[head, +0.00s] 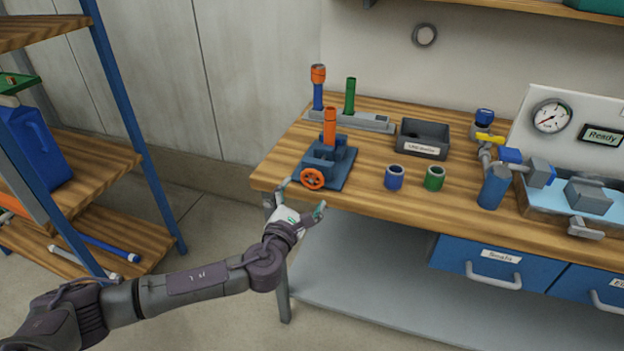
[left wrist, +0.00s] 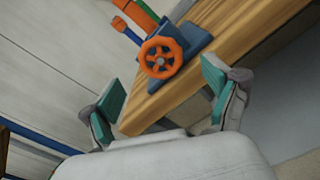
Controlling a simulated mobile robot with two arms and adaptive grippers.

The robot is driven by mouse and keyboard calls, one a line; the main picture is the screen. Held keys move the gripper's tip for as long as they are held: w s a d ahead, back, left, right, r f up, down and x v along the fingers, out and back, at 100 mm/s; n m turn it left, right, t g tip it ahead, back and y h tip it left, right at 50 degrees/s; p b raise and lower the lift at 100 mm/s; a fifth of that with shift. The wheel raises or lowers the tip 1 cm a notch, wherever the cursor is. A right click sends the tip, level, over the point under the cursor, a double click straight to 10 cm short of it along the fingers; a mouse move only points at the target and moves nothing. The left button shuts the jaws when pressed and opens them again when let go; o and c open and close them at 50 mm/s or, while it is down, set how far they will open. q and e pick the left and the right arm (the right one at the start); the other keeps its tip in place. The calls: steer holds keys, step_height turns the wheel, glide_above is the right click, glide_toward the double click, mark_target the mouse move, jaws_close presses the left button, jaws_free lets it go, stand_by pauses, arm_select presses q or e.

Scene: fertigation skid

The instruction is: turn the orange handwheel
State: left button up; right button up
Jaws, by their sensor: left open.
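The orange handwheel (head: 312,179) is on the front of a blue vise (head: 327,160) at the left front corner of the wooden workbench. An orange cylinder (head: 330,126) stands upright in the vise. My left gripper (head: 303,199) is open and empty, just in front of and below the handwheel, apart from it. In the left wrist view the handwheel (left wrist: 161,58) shows its spokes and hub, beyond and between the two spread fingers (left wrist: 163,108). My right gripper is not in view.
The workbench (head: 290,160) edge lies close to my left gripper. A grey rack (head: 350,120) with upright tubes stands behind the vise. A shelf unit (head: 150,160) stands at left.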

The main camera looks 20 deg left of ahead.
mark_target(311, 179)
arm_select(q)
steer(key=w, duration=0.6)
steer(key=shift+w+d, duration=0.15)
steer(key=shift+r, duration=0.1)
steer(key=c, duration=1.2)
